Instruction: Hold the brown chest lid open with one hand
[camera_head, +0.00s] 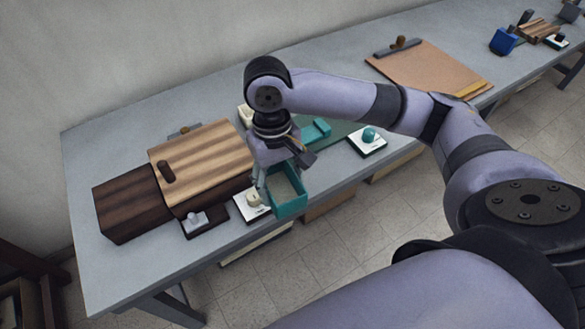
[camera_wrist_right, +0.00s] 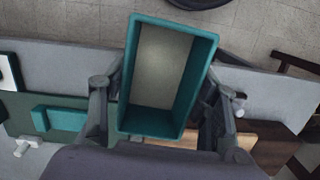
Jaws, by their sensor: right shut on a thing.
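A brown wooden chest stands at the left end of the table, with a dark brown part (camera_head: 125,207) and a lighter striped top panel (camera_head: 215,160) bearing a dark handle (camera_head: 166,172). The panel lies flat; I cannot tell which part is the lid. My right gripper (camera_head: 279,172) is beside the chest's right side, apart from the handle. It is shut on a teal open-topped box (camera_head: 289,198), near the table's front edge. In the right wrist view, the teal box (camera_wrist_right: 124,80) sits between the fingers (camera_wrist_right: 165,90) and looks empty. My left gripper is out of view.
A small dark stand with a grey knob (camera_head: 196,220) and a white plate with a cream knob (camera_head: 254,203) lie before the chest. A white plate with a teal knob (camera_head: 368,138) is to the right. A brown board (camera_head: 425,68) lies farther back.

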